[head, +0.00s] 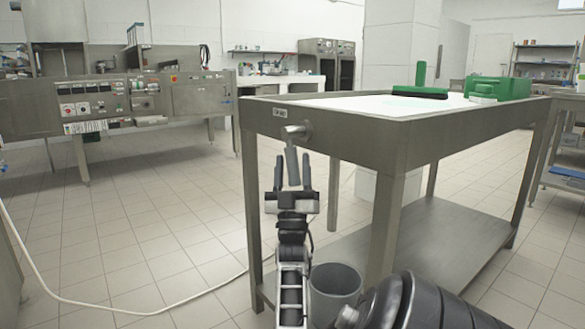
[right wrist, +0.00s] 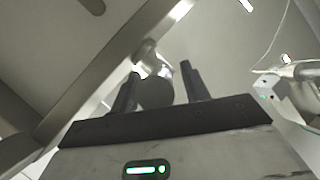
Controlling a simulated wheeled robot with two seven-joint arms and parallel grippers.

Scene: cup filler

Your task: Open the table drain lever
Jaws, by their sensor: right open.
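The drain lever (head: 292,163) is a grey metal handle on a round pivot (head: 297,131) at the near-left corner of the steel table (head: 345,134). It hangs almost straight down, slightly tilted. My right gripper (head: 293,176) is open just below the pivot, with its fingers pointing up and the lever's lower end appearing between them. In the right wrist view, the lever (right wrist: 156,91) shows between the two open fingertips of my right gripper (right wrist: 160,70), nearer the left finger. I cannot tell whether either finger touches it. My left gripper is not in view.
A grey bin (head: 335,290) stands under the table by its lower shelf (head: 450,235). Green items (head: 498,88) lie on the tabletop. A white cable (head: 110,310) runs over the tiled floor. A steel control bench (head: 100,105) stands at the back left.

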